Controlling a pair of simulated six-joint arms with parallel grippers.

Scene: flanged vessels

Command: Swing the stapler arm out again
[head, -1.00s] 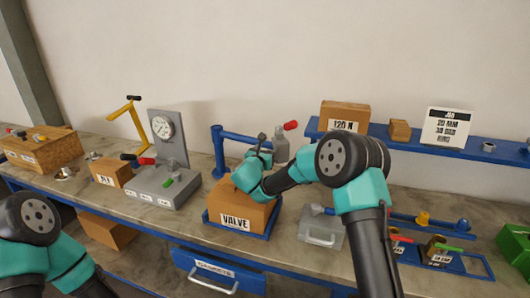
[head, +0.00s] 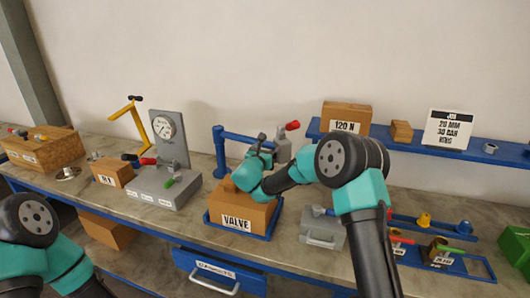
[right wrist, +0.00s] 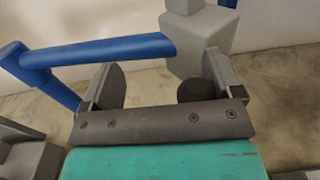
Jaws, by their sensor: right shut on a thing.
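The stapler has a blue post (head: 219,150) and a blue swing arm (head: 241,138), behind the VALVE box. At the arm's right end is a grey head (head: 283,152) with a red-tipped lever (head: 292,126). My right gripper (head: 262,146) is at the arm, just left of the grey head, shut on the stapler arm. In the right wrist view the blue arm (right wrist: 110,52) crosses beyond the fingers and the grey head (right wrist: 200,40) is at upper right; the contact itself is hard to see. Only links of my left arm show; its gripper is out of view.
The VALVE box (head: 238,212) stands in a blue tray below my right gripper. A grey gauge stand (head: 168,150) is to the left. A grey case (head: 321,232) and a blue rack (head: 470,268) with valves lie right. A blue shelf (head: 380,142) runs behind.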

